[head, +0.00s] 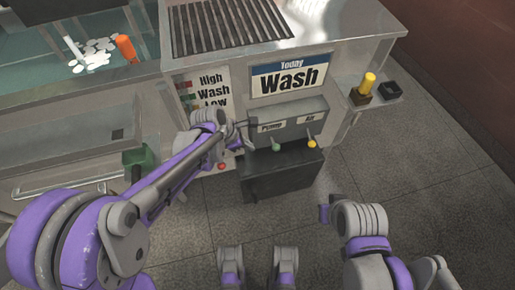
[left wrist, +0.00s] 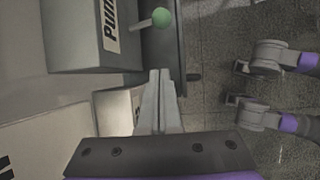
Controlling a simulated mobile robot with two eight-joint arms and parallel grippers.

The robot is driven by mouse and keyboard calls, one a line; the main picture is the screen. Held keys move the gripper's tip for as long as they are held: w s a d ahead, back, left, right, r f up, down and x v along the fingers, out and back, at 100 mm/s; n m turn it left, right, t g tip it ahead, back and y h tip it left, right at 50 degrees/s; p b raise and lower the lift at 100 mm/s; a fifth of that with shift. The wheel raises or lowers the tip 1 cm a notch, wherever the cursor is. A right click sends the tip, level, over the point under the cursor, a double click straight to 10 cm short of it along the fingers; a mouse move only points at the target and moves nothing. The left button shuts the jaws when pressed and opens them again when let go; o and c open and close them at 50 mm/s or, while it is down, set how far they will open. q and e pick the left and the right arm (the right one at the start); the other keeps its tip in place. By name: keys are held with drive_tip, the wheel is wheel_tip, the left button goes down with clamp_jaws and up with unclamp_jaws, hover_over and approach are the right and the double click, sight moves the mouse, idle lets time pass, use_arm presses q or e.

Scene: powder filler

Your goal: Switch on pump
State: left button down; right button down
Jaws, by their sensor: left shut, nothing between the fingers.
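A grey control box (head: 290,122) on the front of the machine carries a "Pump" label on its left and an "Air" label on its right. Below the Pump label a lever ends in a green knob (head: 276,147); below Air is a yellow knob (head: 312,144). My left gripper (head: 246,138) is just left of the box, apart from the green knob. In the left wrist view its fingers (left wrist: 160,82) are shut and empty, with the green knob (left wrist: 162,17) beyond their tips and the Pump label (left wrist: 110,22) at upper left.
A dark box (head: 282,178) stands below the levers. A red knob (head: 222,166) is at lower left, near my left arm. A side shelf (head: 388,95) holds a yellow-topped item (head: 367,82). The floor (head: 400,160) at right is clear.

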use_arm(q)
drive_tip(key=v, duration=0.3)
drive_tip(key=shift+a+r, duration=0.1)
use_arm(e)
drive_tip(key=shift+r, duration=0.4)
